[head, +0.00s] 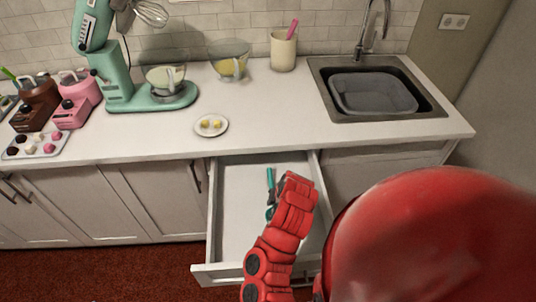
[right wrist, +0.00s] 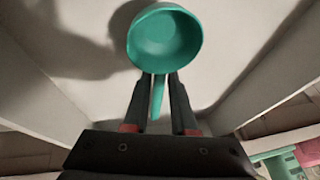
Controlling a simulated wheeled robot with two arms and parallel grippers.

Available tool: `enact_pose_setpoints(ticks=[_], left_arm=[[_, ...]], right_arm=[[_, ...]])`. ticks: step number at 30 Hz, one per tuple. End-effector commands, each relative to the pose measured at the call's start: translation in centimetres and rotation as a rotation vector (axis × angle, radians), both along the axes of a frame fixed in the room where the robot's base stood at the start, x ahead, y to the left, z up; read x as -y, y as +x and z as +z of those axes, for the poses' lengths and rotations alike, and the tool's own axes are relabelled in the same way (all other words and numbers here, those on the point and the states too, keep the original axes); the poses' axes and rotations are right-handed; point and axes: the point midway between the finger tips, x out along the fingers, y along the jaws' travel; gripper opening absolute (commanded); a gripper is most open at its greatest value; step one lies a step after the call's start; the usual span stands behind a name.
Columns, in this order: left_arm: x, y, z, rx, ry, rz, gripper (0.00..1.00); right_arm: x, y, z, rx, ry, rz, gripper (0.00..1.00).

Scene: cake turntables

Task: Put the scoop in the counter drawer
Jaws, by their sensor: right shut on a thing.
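The teal scoop (right wrist: 165,38) is held by its handle between the two fingers of my right gripper (right wrist: 159,82), with its round bowl beyond the fingertips in the right wrist view. In the head view the scoop (head: 270,178) shows as teal parts beside my red right arm, over the open counter drawer (head: 230,205); my arm hides part of the gripper there. The drawer is pulled out and its pale floor looks otherwise bare. I cannot tell whether the scoop touches the drawer floor. My left gripper is not in view.
Drawer walls rise on both sides of the gripper. On the counter (head: 290,125) above are a plate (head: 211,134), a mint mixer (head: 115,75), a glass bowl (head: 229,48), a utensil crock (head: 283,52) and a sink with a grey basin (head: 372,94).

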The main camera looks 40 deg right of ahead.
Motion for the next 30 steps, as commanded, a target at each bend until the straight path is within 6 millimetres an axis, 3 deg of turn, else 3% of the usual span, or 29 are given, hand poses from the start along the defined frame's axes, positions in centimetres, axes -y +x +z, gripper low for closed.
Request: enact_pose_setpoints(ticks=[7,14,18,29,30], left_arm=[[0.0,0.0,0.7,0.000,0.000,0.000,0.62],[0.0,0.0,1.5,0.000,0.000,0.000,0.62],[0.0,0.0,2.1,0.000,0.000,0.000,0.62],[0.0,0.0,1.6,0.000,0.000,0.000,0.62],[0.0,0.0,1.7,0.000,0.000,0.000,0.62]], right_arm=[[0.2,1.7,0.2,-0.001,0.003,0.000,0.00],[0.7,4.8,0.3,0.001,0.001,-0.001,0.00],[0.5,4.5,-1.0,-0.005,0.006,0.000,0.00],[0.6,4.5,-1.5,0.000,0.002,0.000,0.00],[0.5,4.5,-1.5,-0.001,0.002,0.000,0.28]])
